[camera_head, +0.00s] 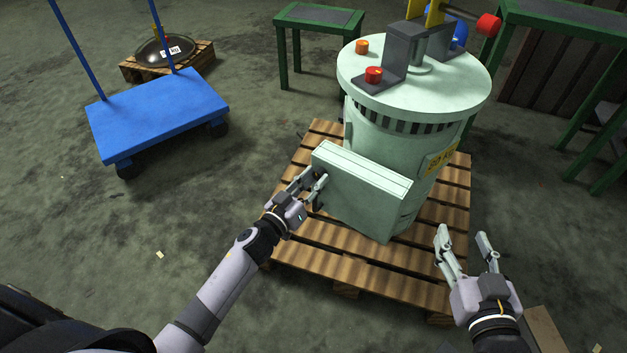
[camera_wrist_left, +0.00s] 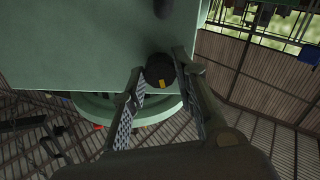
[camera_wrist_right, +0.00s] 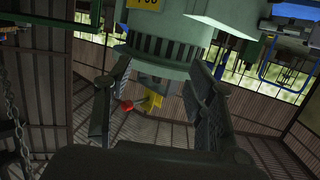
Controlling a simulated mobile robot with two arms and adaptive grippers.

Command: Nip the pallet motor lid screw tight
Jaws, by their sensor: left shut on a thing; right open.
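The pale green motor (camera_head: 390,135) stands upright on a wooden pallet (camera_head: 340,262). A box-shaped lid housing (camera_head: 360,190) sticks out from its near side. In the left wrist view a round black screw knob (camera_wrist_left: 160,70) with a yellow mark sits on the pale green face. My left gripper (camera_head: 318,184) is at the left side of the housing, its fingers shut on this knob; they also show in the left wrist view (camera_wrist_left: 158,85). The knob is hidden in the head view. My right gripper (camera_head: 463,244) is open and empty, right of the housing and apart from it.
A second dark knob (camera_wrist_left: 163,8) shows at the top of the left wrist view. A blue cart (camera_head: 158,110) stands at the left, a small pallet with a dark dome (camera_head: 165,50) behind it. Green tables (camera_head: 318,18) stand behind. The floor at lower left is mostly clear.

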